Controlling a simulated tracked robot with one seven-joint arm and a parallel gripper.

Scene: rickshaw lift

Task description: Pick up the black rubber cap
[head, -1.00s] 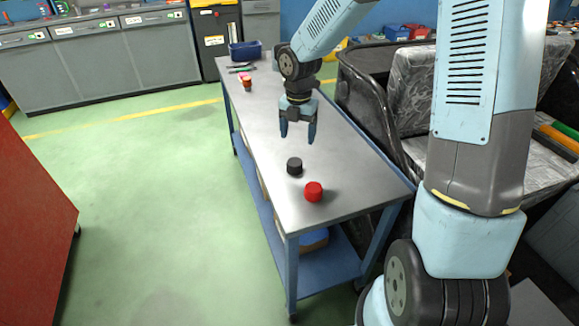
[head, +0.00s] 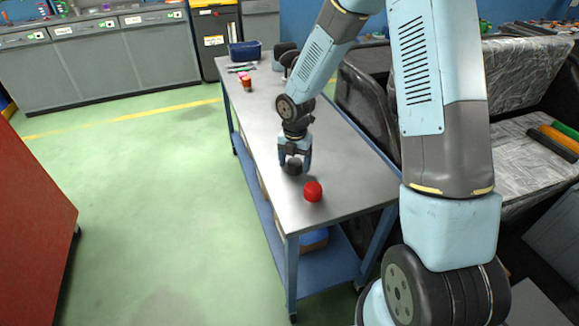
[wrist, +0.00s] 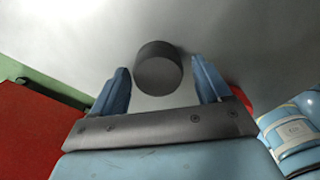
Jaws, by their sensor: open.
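The black rubber cap (head: 293,168) stands on the grey metal tabletop (head: 283,208), near its front end. In the wrist view the cap (wrist: 158,68) is a dark round cylinder between the fingers, toward their tips, with gaps on both sides. My gripper (head: 294,163) is open and low over the cap, its fingers pointing down on either side of it. The gripper (wrist: 165,80) holds nothing. In the head view the fingers hide part of the cap.
A red cap (head: 313,191) stands close to the black one, toward the table's front. A blue bin (head: 245,51), tools and a small orange item (head: 246,84) are at the far end. A dark seat (head: 500,100) is right of the table.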

